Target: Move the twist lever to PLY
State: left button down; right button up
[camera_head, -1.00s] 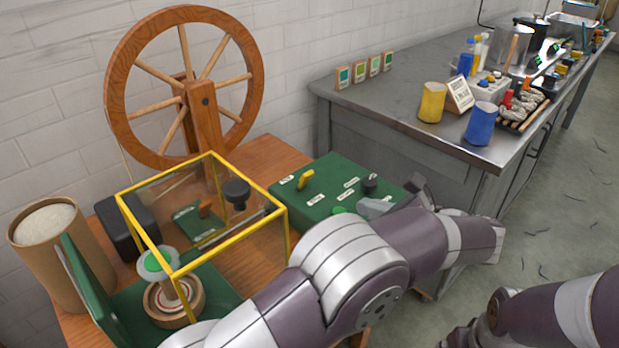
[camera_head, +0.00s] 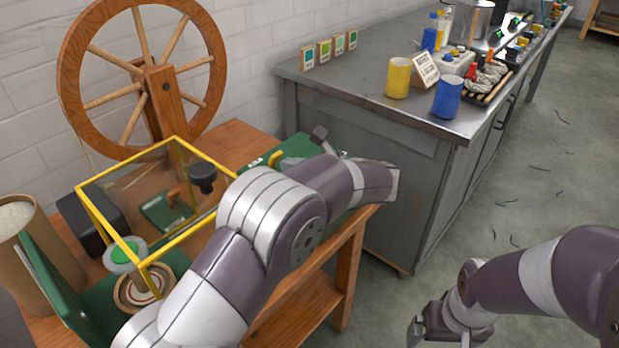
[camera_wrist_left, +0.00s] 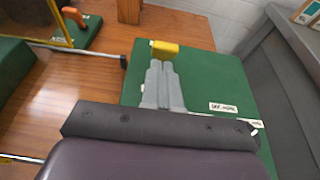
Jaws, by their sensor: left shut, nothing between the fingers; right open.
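A green control panel (camera_head: 297,148) lies on the wooden table, mostly hidden behind my left arm in the head view. A yellow lever (camera_head: 275,157) stands on it, and it also shows in the left wrist view (camera_wrist_left: 165,48). My left gripper (camera_wrist_left: 160,68) is shut and empty, its fingertips just in front of the yellow lever; I cannot tell whether they touch. An orange-brown lever (camera_head: 173,197) sits on a small green plate inside a yellow-framed clear box. The panel labels are too small to read. My right gripper (camera_head: 415,330) is open and empty above the floor.
The yellow-framed box (camera_head: 128,165) stands left of the panel, with a spinning wheel (camera_head: 70,75) behind. A grey bench (camera_head: 350,85) with yellow and blue cups stands to the right.

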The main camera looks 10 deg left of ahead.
pick_arm(q)
jog(key=shift+w+a+r, duration=0.25)
jog(key=shift+a, duration=0.15)
